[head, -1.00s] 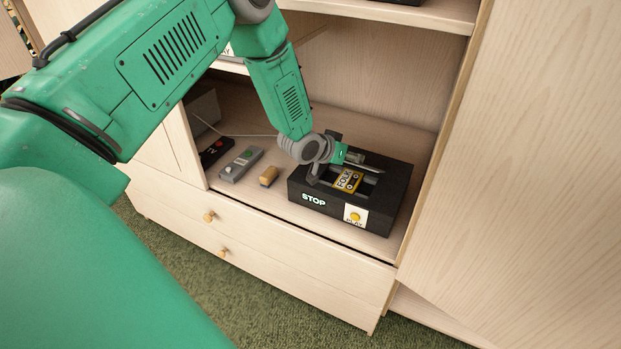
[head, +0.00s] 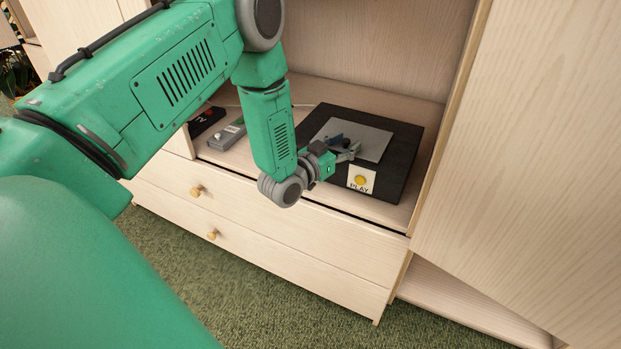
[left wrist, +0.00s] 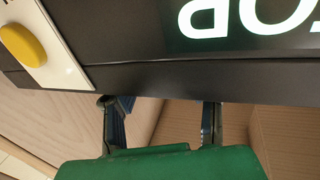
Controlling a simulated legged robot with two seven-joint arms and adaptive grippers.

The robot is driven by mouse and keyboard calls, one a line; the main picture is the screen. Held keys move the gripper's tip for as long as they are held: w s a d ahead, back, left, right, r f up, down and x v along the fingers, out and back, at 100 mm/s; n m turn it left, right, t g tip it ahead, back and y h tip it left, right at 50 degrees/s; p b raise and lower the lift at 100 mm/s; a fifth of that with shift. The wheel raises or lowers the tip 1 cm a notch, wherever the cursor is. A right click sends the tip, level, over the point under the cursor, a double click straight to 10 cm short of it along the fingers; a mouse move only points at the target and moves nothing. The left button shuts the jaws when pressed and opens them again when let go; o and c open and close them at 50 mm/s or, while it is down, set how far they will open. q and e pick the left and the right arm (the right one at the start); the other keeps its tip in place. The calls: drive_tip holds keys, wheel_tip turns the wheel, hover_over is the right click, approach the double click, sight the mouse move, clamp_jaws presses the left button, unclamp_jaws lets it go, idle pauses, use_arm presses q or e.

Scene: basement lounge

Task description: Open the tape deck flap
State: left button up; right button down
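The black tape deck (head: 402,170) stands on the cabinet's lower shelf. A grey plate, which looks like its flap (head: 365,137), covers the middle of its top; I cannot tell whether it lies fully flat. A yellow button (head: 360,180) on a white PLAY label is on the front. My left gripper (head: 346,147) is at the deck's front edge, its tips overlapping the plate's near side; contact is unclear. The left wrist view shows its two fingers (left wrist: 160,108) apart with nothing between them, below the deck face (left wrist: 150,75) with upside-down STOP letters. My right gripper is out of view.
A grey remote (head: 228,134) and a black item (head: 206,121) lie left of the deck, partly behind my arm. The cabinet side panel (head: 530,170) closes in on the right. Drawers with wooden knobs (head: 196,191) are below the shelf.

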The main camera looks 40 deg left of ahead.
use_arm(q)
drive_tip(key=s+a+p, duration=0.1)
drive_tip(key=s+p, duration=0.2)
drive_tip(key=s, duration=0.9)
drive_tip(key=shift+r, duration=0.15)
drive_tip(key=s+d+f+g+p, duration=0.5)
drive_tip(key=s+d+f+g, duration=0.35)
drive_tip(key=s+g, duration=0.2)
drive_tip(key=s+d+g+y+p, duration=0.1)
drive_tip(key=s+g, duration=0.6)
drive_tip(key=s, duration=0.9)
drive_tip(key=shift+s+d+p, duration=0.3)
drive_tip(key=shift+s+p, duration=0.1)
drive_tip(key=shift+p, duration=0.2)
